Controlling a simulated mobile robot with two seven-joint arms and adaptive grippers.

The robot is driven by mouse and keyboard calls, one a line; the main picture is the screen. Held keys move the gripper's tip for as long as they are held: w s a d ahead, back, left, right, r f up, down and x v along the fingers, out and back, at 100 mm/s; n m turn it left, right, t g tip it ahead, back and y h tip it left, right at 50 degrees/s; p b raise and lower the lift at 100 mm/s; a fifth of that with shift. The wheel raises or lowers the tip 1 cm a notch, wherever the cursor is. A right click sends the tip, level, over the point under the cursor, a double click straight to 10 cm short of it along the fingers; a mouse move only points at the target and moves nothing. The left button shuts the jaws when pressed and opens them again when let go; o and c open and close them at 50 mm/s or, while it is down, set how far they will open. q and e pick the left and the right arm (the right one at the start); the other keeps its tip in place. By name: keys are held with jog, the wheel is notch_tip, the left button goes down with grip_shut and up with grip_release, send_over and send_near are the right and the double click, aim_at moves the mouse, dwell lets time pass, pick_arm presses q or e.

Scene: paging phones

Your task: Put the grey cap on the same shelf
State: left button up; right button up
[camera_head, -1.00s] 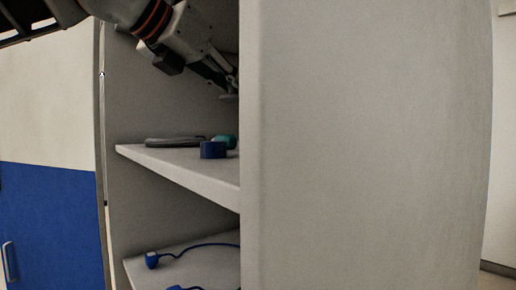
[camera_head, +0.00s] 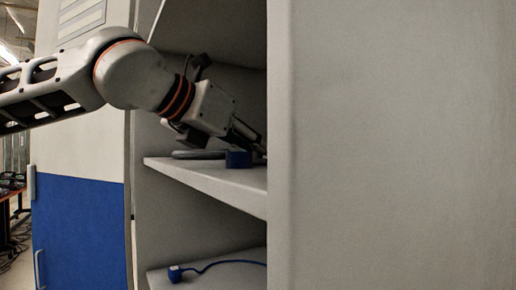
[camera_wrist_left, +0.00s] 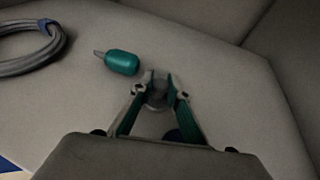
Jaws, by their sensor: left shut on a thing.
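The grey cap (camera_wrist_left: 157,96) is a small round grey piece between my left fingertips in the left wrist view. My left gripper (camera_wrist_left: 158,90) is shut on it, low over the shelf surface. I cannot tell whether the cap touches the shelf. In the head view my left arm reaches into the open cabinet onto the middle shelf (camera_head: 205,177). There the fingertips and cap are hidden behind the blue object and the cabinet side. My right gripper is in neither view.
A teal bulb-shaped object (camera_wrist_left: 122,62) lies just left of the fingertips. A coiled grey cable (camera_wrist_left: 28,45) is farther left. A blue object (camera_head: 238,159) stands near the shelf front. The cabinet side panel (camera_head: 400,150) blocks the right. A blue cable (camera_head: 215,264) lies below.

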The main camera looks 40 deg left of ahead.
pick_arm(q)
jog(key=shift+f, duration=0.25)
jog(key=o, duration=0.9)
jog(key=shift+o, duration=0.2)
jog(key=shift+r, duration=0.15)
jog(key=shift+s+r, duration=0.1)
jog(key=shift+r, duration=0.15)
jog(key=p+v, duration=0.2)
jog(key=v, duration=0.8)
jog(key=shift+s+r, duration=0.15)
jog(key=shift+s, duration=0.1)
jog(key=shift+s+r, duration=0.1)
jog(key=shift+s, duration=0.45)
jog(key=shift+a, duration=0.1)
